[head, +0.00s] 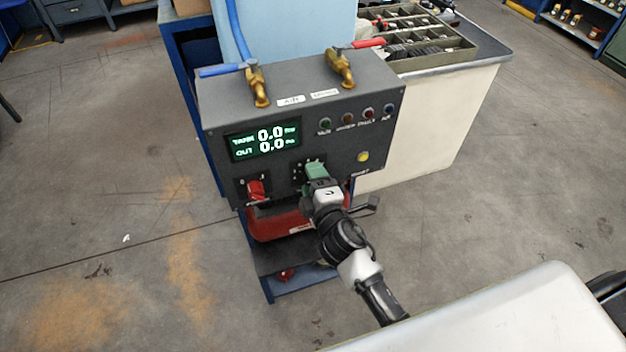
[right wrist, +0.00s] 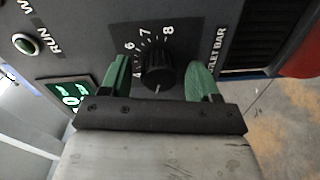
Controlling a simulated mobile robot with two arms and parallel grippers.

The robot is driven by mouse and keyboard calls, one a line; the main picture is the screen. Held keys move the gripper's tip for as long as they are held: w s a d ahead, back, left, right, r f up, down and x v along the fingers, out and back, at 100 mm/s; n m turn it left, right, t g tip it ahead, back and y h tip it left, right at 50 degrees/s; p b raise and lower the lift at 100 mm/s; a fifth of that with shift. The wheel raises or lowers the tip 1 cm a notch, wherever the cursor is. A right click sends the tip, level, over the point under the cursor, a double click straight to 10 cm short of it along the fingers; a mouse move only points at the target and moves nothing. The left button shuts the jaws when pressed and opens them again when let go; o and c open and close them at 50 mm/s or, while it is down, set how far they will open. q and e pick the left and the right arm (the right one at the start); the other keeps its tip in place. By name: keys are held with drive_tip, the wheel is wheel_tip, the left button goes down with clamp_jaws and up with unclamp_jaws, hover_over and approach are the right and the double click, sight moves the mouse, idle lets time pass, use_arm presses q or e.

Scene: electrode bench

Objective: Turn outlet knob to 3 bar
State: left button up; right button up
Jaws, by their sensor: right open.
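The outlet knob (right wrist: 158,74) is a round black knob on the dark panel, seen in the right wrist view. White numbers including 6, 7 and 8 curve above it. A pale mark on it points down in that picture; the number there is hidden. My right gripper (head: 316,171) has green fingers, one on each side of the knob, open with visible gaps. In the head view this gripper hides the knob. My left gripper is not in view.
A red switch (head: 257,190) sits left of the knob. Several small buttons (head: 346,119) and a yellow one (head: 363,157) are at the right. Brass valves with a blue handle (head: 221,70) and a red handle (head: 367,43) stand on top. A red tank (head: 268,226) is below.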

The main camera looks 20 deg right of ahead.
drive_tip(key=s+b, duration=0.1)
drive_tip(key=s, duration=0.9)
drive_tip(key=shift+s+d+r+b, duration=0.25)
drive_tip(key=shift+s+b, duration=0.05)
drive_tip(key=shift+s, duration=0.1)
drive_tip(key=s+d+f+m+g+p, duration=0.1)
drive_tip(key=s+f+m+g, duration=0.35)
drive_tip(key=f, duration=1.15)
drive_tip(key=s+f+m+g, duration=0.3)
drive_tip(key=s+f+g, duration=0.25)
drive_tip(key=f, duration=1.05)
drive_tip(key=s+d+f+m+g, duration=0.2)
drive_tip(key=s+f, duration=0.2)
drive_tip(key=s, duration=0.3)
drive_tip(key=s+d+f+m+g, duration=0.2)
drive_tip(key=s+f, duration=0.3)
drive_tip(key=s, duration=0.3)
drive_tip(key=s+d+f+m+g+h+p, duration=0.1)
drive_tip(key=s+d+f+m+g, duration=0.1)
drive_tip(key=s, duration=0.6)
wheel_tip(320, 180, down, 3)
drive_tip(key=shift+d+r+m+g, duration=0.2)
drive_tip(key=shift+d+m+g, duration=0.1)
drive_tip(key=shift+d+m, duration=0.25)
